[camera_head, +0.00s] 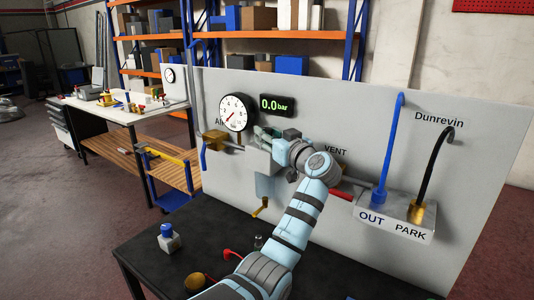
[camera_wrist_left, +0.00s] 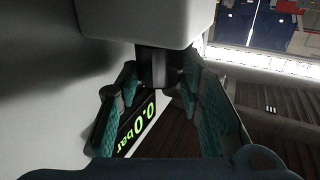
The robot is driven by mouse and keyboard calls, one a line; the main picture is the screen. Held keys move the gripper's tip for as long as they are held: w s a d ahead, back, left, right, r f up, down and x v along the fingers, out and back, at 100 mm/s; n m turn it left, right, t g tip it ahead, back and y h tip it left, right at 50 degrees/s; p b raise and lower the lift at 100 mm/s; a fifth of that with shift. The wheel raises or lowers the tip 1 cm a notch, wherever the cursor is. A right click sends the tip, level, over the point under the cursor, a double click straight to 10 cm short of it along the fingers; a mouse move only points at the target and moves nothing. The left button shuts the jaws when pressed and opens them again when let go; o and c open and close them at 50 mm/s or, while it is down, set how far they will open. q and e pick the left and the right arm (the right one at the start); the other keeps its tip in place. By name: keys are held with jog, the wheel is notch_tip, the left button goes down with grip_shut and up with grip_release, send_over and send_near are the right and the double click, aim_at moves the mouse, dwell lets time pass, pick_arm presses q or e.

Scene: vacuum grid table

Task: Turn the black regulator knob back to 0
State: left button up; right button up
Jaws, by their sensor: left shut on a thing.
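The black regulator knob (camera_wrist_left: 154,64) shows in the left wrist view as a dark cylinder below a pale regulator body (camera_wrist_left: 140,18). My left gripper (camera_wrist_left: 158,78) has its teal-padded fingers on both sides of the knob and is shut on it. In the head view my left gripper (camera_head: 272,136) is at the panel, just below the display; the knob is hidden there, and its angle cannot be read. The digital display (camera_head: 277,105) reads 0.0 bar. The round gauge (camera_head: 236,112) hangs left of it. My right gripper is not in view.
On the grey panel (camera_head: 355,110), a brass valve with a blue handle (camera_head: 203,158) is at left and a red handle (camera_head: 341,194) at right. Blue (camera_head: 389,150) and black hoses (camera_head: 430,175) enter the OUT/PARK block (camera_head: 397,222). Small parts lie on the dark table (camera_head: 150,248).

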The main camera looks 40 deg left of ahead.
pick_arm(q)
jog(key=shift+w+d+f+n+g+y+b, duration=0.1)
jog(key=shift+n+g+y+b, duration=0.1)
jog(key=shift+n+g+b, duration=0.5)
jog(key=shift+w+n+g+y+b, duration=0.1)
jog(key=shift+n+g+y+b, duration=0.2)
jog(key=shift+g, duration=0.7)
jog(key=o, duration=1.2)
jog(key=shift+c, duration=0.2)
